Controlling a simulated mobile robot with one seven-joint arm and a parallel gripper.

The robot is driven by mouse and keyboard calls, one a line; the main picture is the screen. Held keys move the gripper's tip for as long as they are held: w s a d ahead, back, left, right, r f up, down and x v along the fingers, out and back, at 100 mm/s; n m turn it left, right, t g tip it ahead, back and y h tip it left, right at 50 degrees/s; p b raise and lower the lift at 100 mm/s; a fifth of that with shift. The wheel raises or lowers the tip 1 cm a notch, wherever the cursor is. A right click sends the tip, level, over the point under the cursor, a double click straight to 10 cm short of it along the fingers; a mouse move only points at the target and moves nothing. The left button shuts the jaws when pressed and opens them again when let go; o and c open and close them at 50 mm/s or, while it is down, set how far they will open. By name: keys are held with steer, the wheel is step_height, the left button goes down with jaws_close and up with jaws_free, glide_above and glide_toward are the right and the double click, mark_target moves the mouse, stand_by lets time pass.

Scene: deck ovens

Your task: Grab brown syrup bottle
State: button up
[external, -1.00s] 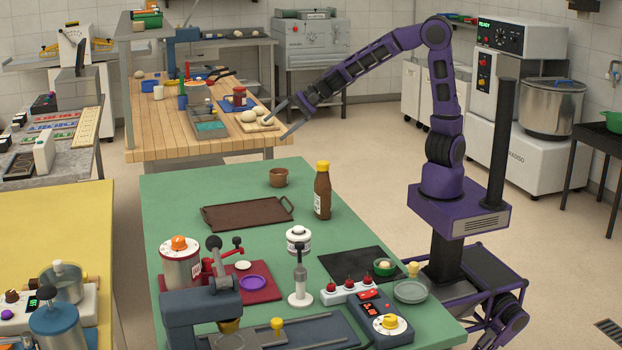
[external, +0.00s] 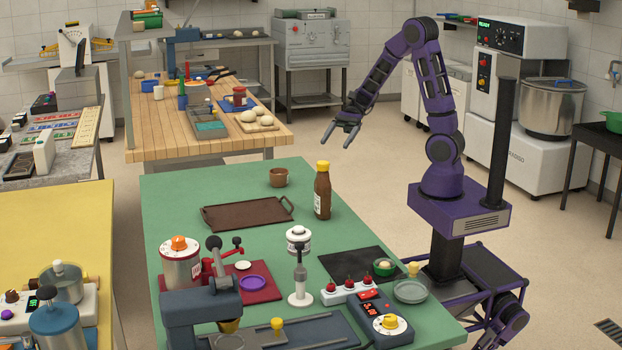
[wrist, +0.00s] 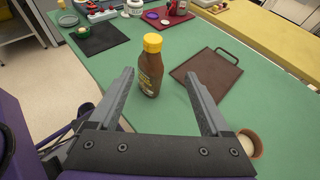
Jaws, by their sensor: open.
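The brown syrup bottle (external: 322,194) with a yellow cap stands upright on the green table in the external view. In the wrist view the bottle (wrist: 151,72) shows beyond my fingers, in the space between them. My gripper (external: 343,135) is open and empty, in the air above and behind the bottle, past the table's far edge. In the wrist view the two fingers of my gripper (wrist: 160,85) are wide apart and do not touch the bottle.
A brown tray (external: 245,216) with a handle lies left of the bottle on the green table (external: 180,190). A small brown pot (external: 278,178) stands behind the tray. A black mat (external: 350,262), a white-topped tool (external: 299,270) and a red-button box (external: 348,291) are nearer the front.

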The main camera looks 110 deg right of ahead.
steer(key=b, duration=0.2)
glide_toward(320, 168)
steer(key=x, duration=0.3)
steer(key=f+x, duration=0.1)
steer(key=x, duration=0.1)
steer(key=shift+w+d+f, duration=0.1)
steer(key=shift+w+f, duration=0.05)
steer(key=shift+w, duration=0.05)
steer(key=shift+a+r+b+x, duration=0.1)
steer(key=shift+r+b+x, duration=0.05)
steer(key=shift+x, duration=0.75)
steer(key=shift+a+r+b+x, duration=0.1)
steer(key=shift+r+b+x, duration=0.05)
steer(key=shift+x, duration=0.8)
steer(key=shift+a+r+b+x, duration=0.15)
steer(key=shift+x, duration=0.75)
jaws_close()
